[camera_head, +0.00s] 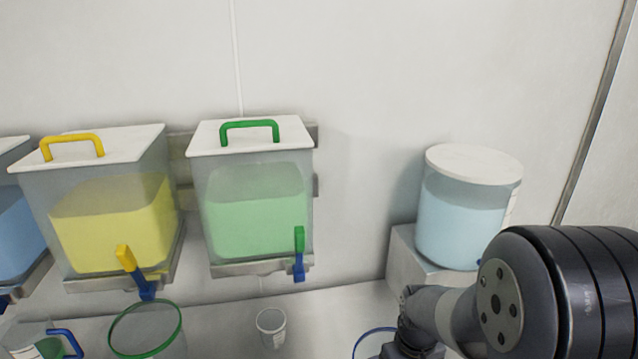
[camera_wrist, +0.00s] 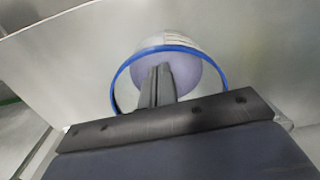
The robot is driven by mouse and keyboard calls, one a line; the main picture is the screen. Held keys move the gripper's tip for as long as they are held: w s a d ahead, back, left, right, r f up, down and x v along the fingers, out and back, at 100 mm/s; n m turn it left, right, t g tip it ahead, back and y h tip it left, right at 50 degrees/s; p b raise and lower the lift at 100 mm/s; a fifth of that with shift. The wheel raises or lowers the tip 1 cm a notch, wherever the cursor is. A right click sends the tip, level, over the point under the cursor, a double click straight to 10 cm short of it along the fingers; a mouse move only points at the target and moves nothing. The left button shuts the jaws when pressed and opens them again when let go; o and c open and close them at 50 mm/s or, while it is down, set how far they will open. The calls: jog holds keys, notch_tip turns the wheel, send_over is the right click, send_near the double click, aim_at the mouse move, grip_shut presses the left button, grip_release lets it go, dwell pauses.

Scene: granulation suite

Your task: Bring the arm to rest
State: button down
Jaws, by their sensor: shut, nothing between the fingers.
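My gripper shows in the wrist view (camera_wrist: 163,84), its two dark fingers together with nothing between them. The fingers stand in front of a blue-rimmed round container (camera_wrist: 117,92), which they partly cover. I cannot tell whether they touch it. In the head view my arm comes in from the lower right and reaches down to the bottom edge, where the gripper's fingers are out of sight. Part of a blue rim (camera_head: 362,343) shows just left of the arm there.
A lidded round tank of light blue liquid (camera_head: 462,222) stands on a grey block (camera_head: 402,262) close behind my arm. Yellow (camera_head: 110,225) and green (camera_head: 255,210) bins hang on the wall. A green-rimmed container (camera_head: 147,330) and a small cup (camera_head: 271,327) are on the counter (camera_head: 325,308).

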notch_tip(320, 180, down, 8)
jog(key=shift+f, duration=0.2)
jog(key=shift+w+a+p, duration=0.2)
jog(key=shift+w+p, duration=0.15)
jog(key=shift+w, duration=0.4)
